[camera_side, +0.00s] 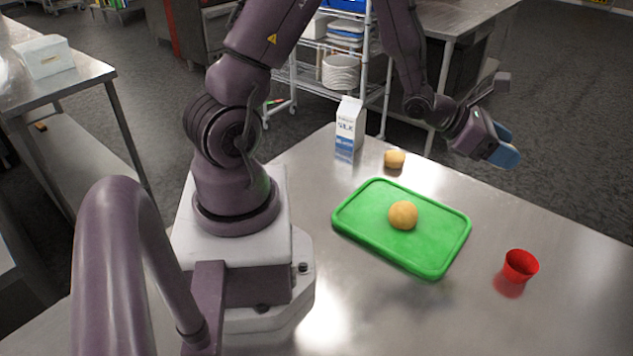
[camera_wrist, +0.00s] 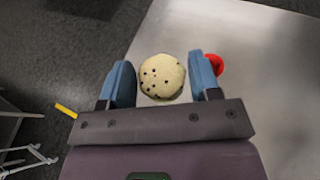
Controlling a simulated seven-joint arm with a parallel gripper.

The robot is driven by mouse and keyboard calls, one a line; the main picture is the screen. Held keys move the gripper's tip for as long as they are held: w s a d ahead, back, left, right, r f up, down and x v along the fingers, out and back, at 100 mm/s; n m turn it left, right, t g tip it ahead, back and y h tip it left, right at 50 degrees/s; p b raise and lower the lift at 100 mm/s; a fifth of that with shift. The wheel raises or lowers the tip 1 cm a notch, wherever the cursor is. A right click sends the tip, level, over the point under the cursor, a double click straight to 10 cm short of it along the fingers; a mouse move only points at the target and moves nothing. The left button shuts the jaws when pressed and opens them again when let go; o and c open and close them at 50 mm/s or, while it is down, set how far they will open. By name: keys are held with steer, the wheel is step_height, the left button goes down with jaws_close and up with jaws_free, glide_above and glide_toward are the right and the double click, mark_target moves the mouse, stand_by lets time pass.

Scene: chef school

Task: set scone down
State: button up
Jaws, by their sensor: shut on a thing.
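My gripper (camera_side: 507,145) is at the right of the side view, raised near the far edge of the steel table. In the wrist view its blue fingers (camera_wrist: 161,84) are on either side of a pale round scone with dark specks (camera_wrist: 161,76), and they hold it. I cannot make out this scone in the side view, where the fingers hide it. A green tray (camera_side: 350,219) lies on the table, left of and below my gripper in the picture. A round golden bun (camera_side: 403,215) sits on the tray.
A smaller golden bun (camera_side: 394,159) is on the table behind the tray, near a milk carton (camera_side: 349,127). A red cup (camera_side: 520,266) stands right of the tray and also shows in the wrist view (camera_wrist: 215,64). Bare table lies between tray and cup.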

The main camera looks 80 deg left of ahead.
step_height(320, 180, up, 6)
steer(key=shift+s+d+f, duration=0.1)
steer(key=shift+f, duration=0.1)
steer(key=s+d+f+m+g+h, duration=0.4)
steer(key=s+d+m+g+h, duration=0.2)
steer(key=s+m+g+h, duration=0.3)
steer(key=s+a+f+m+g+y, duration=0.2)
steer(key=s+m+g, duration=0.5)
steer(key=s+a+f+m+g+y, duration=0.2)
steer(key=s+m+g, duration=0.5)
steer(key=s, duration=0.1)
step_height(320, 180, up, 8)
steer(key=m+t+y, duration=0.4)
steer(key=m+y, duration=1.7)
glide_above(311, 185)
steer(key=shift+g, duration=0.3)
step_height(311, 185, down, 24)
steer(key=shift+r, duration=0.1)
